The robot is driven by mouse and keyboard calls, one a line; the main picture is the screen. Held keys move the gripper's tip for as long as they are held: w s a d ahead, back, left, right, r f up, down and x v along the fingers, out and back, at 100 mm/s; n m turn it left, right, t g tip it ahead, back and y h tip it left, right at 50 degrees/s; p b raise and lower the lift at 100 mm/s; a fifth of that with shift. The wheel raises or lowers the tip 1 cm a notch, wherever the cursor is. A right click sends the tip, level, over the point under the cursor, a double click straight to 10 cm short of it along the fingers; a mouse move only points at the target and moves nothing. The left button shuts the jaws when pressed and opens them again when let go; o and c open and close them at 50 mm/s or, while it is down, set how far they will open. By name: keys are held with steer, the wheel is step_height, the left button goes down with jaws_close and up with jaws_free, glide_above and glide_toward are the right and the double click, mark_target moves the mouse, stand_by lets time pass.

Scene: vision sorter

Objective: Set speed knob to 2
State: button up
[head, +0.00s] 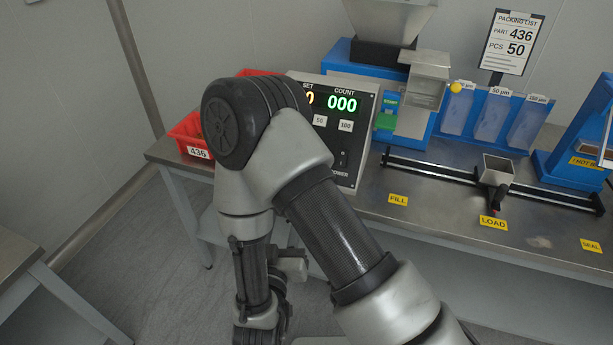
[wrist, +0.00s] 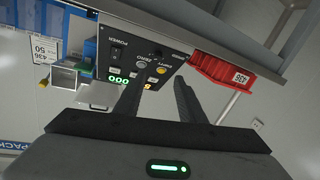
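The control panel (head: 366,122) stands on the bench in the head view, with a green count display (head: 341,104) reading 000 and an orange set display partly hidden by my arm. Buttons marked 50 and 100 and a dark switch show on its face. In the wrist view the panel (wrist: 135,50) appears turned over, with a power switch (wrist: 115,53), a grey button and a yellow button (wrist: 162,70).
A red bin (head: 192,137) labelled 436 sits at the bench's left end, and also shows in the wrist view (wrist: 222,70). Right of the panel are a hopper (head: 390,18), a blue rack (head: 490,112) and a black rail (head: 425,167). My arm covers the panel's left part.

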steer(key=shift+n+t, duration=0.3)
steer(key=w, duration=0.5)
steer(key=w+d+p, duration=0.1)
steer(key=w, duration=0.4)
steer(key=w+d, duration=0.1)
steer(key=w, duration=0.5)
steer(key=shift+w+d+f, duration=0.1)
steer(key=shift+d+f, duration=0.1)
steer(key=shift+d, duration=0.05)
jaws_close()
